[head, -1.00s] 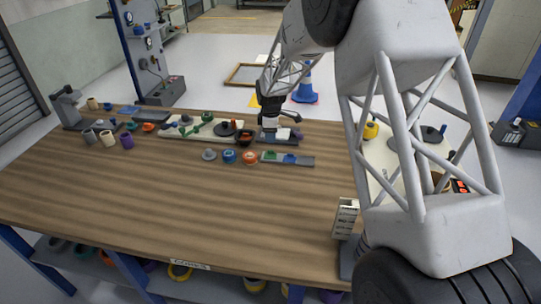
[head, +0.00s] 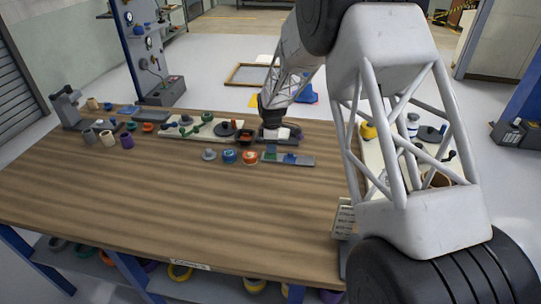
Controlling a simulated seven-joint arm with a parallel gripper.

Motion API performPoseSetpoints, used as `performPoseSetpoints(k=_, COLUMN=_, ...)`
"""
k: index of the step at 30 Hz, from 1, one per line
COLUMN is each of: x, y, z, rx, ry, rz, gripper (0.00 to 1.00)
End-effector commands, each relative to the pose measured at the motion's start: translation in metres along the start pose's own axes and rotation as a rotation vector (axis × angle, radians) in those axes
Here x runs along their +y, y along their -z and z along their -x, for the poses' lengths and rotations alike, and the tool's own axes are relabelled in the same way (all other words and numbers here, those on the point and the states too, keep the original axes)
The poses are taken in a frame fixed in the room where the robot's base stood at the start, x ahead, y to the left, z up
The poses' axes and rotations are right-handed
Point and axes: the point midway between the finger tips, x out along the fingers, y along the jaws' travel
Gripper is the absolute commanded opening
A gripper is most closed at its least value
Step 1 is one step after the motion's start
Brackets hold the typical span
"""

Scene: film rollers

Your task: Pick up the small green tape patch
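A small green piece (head: 270,153) shows at the left end of a narrow grey strip tray (head: 304,161) near the back right of the wooden table. It looks like the green tape patch, but it is too small to be certain. A blue piece (head: 290,158) sits to its right on the same tray. My gripper (head: 274,136) points down just behind the tray, close to the green piece in the picture. Its fingers are dark and tiny here. I cannot tell whether they are open or shut, or whether they touch anything.
A grey, a blue and an orange roll (head: 250,157) stand left of the tray. A pale board (head: 174,134) with green and dark parts lies behind them. A white box (head: 344,218) stands at the right edge, partly behind my arm. The front table is clear.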

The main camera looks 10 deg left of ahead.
Motion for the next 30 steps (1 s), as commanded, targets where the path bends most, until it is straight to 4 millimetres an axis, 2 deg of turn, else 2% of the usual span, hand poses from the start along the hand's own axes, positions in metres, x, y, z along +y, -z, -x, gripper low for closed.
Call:
performPoseSetpoints(k=3, x=0.0, y=0.0, z=-0.012, rx=0.0, ry=0.001, rz=0.0, gripper=0.37)
performPoseSetpoints(k=7, x=0.0, y=0.0, z=-0.019, rx=0.0, ry=0.001, rz=0.0, gripper=0.37)
performPoseSetpoints(k=23, x=0.0, y=0.0, z=-0.019, rx=0.0, ry=0.0, rz=0.0, gripper=0.37)
performPoseSetpoints(k=25, x=0.0, y=0.0, z=-0.019, rx=0.0, ry=0.0, rz=0.0, gripper=0.31)
performPoseSetpoints(k=30, x=0.0, y=0.0, z=-0.019, rx=0.0, ry=0.0, rz=0.0, gripper=0.05)
